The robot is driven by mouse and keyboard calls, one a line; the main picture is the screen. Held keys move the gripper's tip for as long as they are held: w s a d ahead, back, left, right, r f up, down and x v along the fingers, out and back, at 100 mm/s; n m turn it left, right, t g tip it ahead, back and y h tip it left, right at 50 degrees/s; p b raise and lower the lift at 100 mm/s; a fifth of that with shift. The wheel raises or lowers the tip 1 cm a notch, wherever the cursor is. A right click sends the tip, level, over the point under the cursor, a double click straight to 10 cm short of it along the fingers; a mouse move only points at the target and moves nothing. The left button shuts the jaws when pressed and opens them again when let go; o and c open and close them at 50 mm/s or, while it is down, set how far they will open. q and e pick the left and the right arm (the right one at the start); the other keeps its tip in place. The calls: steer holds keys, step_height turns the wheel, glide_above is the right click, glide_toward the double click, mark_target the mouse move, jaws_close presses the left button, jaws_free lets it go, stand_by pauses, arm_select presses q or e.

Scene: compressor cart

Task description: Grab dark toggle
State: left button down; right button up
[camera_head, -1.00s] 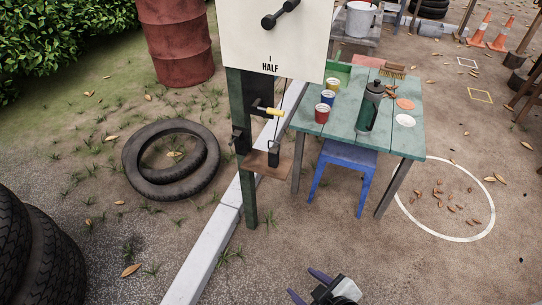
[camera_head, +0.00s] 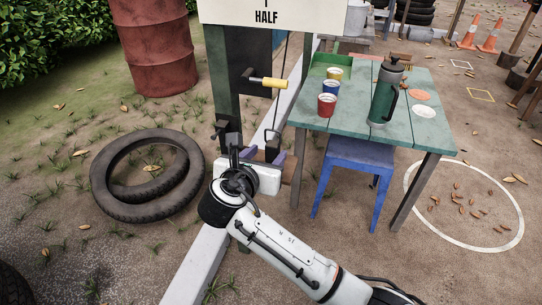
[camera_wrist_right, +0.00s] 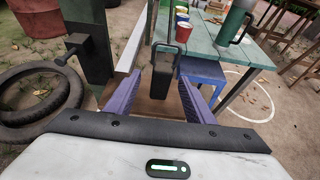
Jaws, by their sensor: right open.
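A dark toggle (camera_wrist_right: 163,75), a blocky piece with a loop handle on top, hangs at the end of a dark cord over a small wooden shelf (camera_wrist_right: 150,108). Its upper part shows in the head view (camera_head: 271,149) behind my right gripper. My right gripper (camera_head: 257,158) is open and empty in front of the post. In the right wrist view its purple fingers (camera_wrist_right: 160,82) lie to the left and right of the toggle. The toggle appears between or just beyond their tips; contact is not visible. My left gripper is out of view.
A dark knobbed bracket (camera_wrist_right: 75,47) sticks out left of the green post (camera_head: 228,95). A yellow-handled crank (camera_head: 268,82) is above the toggle. The green table (camera_head: 345,118) with cups and a flask, and a blue stool (camera_head: 355,155), stand to the right.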

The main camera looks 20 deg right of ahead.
mark_target(270, 152)
steer(key=x, duration=0.3)
steer(key=shift+f+b, duration=0.1)
steer(key=shift+b, duration=0.3)
steer(key=b+x, duration=0.2)
steer(key=x, duration=0.2)
steer(key=shift+w+d, duration=0.1)
steer(key=shift+d, duration=0.15)
steer(key=shift+w+d+b, duration=0.25)
steer(key=shift+w+b, duration=0.05)
steer(key=shift+w, duration=0.05)
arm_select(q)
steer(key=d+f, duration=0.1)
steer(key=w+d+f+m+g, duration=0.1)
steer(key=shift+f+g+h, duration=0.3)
arm_select(e)
steer(key=c, duration=1.1)
